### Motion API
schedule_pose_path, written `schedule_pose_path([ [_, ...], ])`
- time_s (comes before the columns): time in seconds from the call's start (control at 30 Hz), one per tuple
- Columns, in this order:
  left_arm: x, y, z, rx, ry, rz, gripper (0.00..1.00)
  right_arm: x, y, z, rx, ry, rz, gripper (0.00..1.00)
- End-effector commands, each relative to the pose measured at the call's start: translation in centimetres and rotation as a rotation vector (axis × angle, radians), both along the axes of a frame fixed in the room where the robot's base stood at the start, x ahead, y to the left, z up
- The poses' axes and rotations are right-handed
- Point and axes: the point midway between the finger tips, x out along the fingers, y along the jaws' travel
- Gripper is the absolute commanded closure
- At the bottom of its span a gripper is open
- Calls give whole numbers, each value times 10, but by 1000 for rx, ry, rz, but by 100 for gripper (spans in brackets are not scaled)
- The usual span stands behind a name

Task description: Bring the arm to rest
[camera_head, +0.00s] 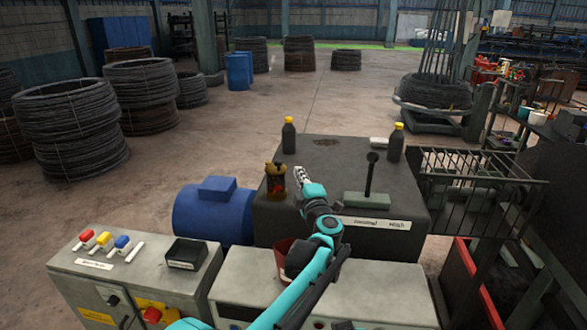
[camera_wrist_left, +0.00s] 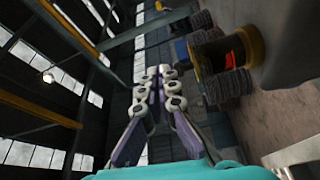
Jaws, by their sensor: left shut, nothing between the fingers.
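My left arm, teal and dark, reaches up from the bottom of the head view over the grey cabinet. Its gripper (camera_head: 299,173) is shut and empty, above the dark machine top (camera_head: 340,150). The shut fingers (camera_wrist_left: 159,80) also show in the left wrist view, with nothing between them. Just left of the gripper in the head view stands a small dark and yellowish fixture (camera_head: 275,182) with a red part inside. It also shows in the left wrist view (camera_wrist_left: 246,40), to the right of the fingers. My right gripper is in neither view.
A lever (camera_head: 371,175) and two yellow-capped bottles (camera_head: 289,136) (camera_head: 396,142) stand on the machine. A blue motor (camera_head: 213,211) is at left. A red container (camera_head: 283,258) is partly hidden by my arm. A button box (camera_head: 130,265) stands front left. Open floor lies beyond.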

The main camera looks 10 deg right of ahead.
Motion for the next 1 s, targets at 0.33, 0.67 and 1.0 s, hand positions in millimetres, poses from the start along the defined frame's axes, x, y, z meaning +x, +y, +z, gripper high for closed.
schedule_pose_path([
  [0.33,-44,90,44,369,-105,-230,100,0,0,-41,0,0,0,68],
  [0.67,-177,212,-73,911,125,-482,100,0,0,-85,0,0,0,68],
  [1.0,-326,342,-246,1244,591,-597,100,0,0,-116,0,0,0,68],
])
